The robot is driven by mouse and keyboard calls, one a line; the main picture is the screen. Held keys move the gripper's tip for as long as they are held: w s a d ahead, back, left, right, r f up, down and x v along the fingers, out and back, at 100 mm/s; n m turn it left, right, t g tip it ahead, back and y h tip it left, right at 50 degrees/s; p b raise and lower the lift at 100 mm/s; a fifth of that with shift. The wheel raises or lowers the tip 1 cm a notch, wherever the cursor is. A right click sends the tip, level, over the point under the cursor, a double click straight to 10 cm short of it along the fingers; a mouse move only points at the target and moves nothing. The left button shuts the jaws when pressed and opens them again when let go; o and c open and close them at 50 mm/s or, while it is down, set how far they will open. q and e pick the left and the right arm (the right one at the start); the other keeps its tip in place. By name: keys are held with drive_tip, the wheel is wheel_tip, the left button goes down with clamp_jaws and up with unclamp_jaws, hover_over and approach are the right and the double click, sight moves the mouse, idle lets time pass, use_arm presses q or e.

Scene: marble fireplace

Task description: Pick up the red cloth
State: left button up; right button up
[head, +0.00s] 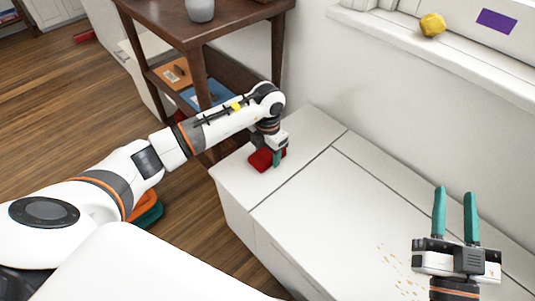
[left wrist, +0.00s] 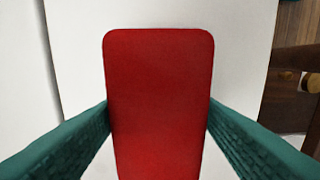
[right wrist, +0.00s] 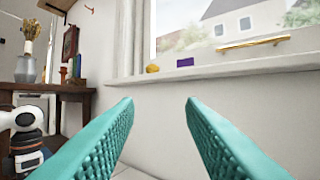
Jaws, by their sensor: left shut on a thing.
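The red cloth (head: 262,160) lies at the far end of the white cabinet top, under my left gripper (head: 280,157). In the left wrist view the red cloth (left wrist: 158,90) looks like a flat rounded rectangle. The teal fingers of my left gripper (left wrist: 158,120) press against its two long sides, so the gripper is shut on it. Whether the cloth is lifted off the surface I cannot tell. My right gripper (head: 455,215) is open and empty above the near right part of the cabinet. Its two fingers are wide apart in the right wrist view (right wrist: 160,105).
The white cabinet top (head: 325,210) is mostly clear, with brownish specks (head: 400,270) near its front. A dark wooden shelf table (head: 205,30) stands behind its far end. The window sill (head: 440,55) holds a yellow object (head: 432,24). A purple rectangle (head: 497,20) shows nearby.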

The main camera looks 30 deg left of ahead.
sight(267, 152)
use_arm(q)
drive_tip(key=shift+r, duration=0.15)
